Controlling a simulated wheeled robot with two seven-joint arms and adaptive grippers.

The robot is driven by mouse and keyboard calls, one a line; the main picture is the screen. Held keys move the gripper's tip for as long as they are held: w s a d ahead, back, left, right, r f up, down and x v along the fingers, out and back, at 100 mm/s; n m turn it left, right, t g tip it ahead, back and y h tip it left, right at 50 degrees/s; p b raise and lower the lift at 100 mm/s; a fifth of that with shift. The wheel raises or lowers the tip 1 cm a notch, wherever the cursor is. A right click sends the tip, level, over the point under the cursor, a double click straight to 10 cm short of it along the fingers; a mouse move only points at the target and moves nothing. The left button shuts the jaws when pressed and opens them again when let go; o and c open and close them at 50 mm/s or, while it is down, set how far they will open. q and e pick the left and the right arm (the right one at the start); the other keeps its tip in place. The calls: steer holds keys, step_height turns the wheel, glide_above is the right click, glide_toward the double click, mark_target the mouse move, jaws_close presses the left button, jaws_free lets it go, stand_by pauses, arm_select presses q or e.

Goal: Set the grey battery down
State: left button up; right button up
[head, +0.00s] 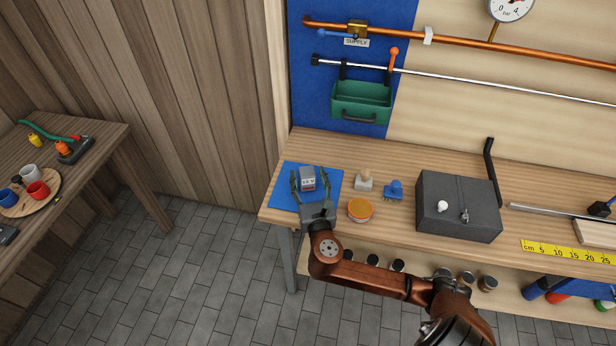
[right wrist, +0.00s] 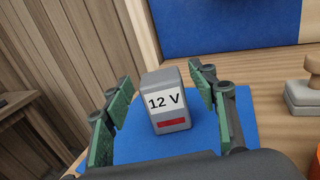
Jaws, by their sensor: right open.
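The grey battery (head: 308,179) stands on the blue mat (head: 331,176) at the left end of the workbench. In the right wrist view the battery (right wrist: 167,99) shows a white "12 V" label and a red mark, and the blue mat (right wrist: 240,115) lies under it. My right gripper (head: 310,180) is around the battery. In the right wrist view its fingers (right wrist: 165,105) are apart, one on each side, with gaps between their green pads and the battery. My left gripper is in neither view.
A stamp (head: 364,180), a blue object (head: 393,190) and a round orange-topped tin (head: 360,210) stand right of the mat. A dark grey box (head: 458,207) is farther right. A green bin (head: 361,101) hangs on the back board.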

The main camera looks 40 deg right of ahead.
steer(key=shift+s+a, duration=0.15)
steer(key=shift+s, duration=0.1)
steer(key=p+v, duration=0.3)
steer(key=v, duration=0.7)
steer(key=shift+s+r, duration=0.15)
steer(key=shift+s, duration=0.05)
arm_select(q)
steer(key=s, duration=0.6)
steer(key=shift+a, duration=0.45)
arm_select(e)
steer(key=shift+s+a, duration=0.3)
steer(key=shift+s, duration=0.15)
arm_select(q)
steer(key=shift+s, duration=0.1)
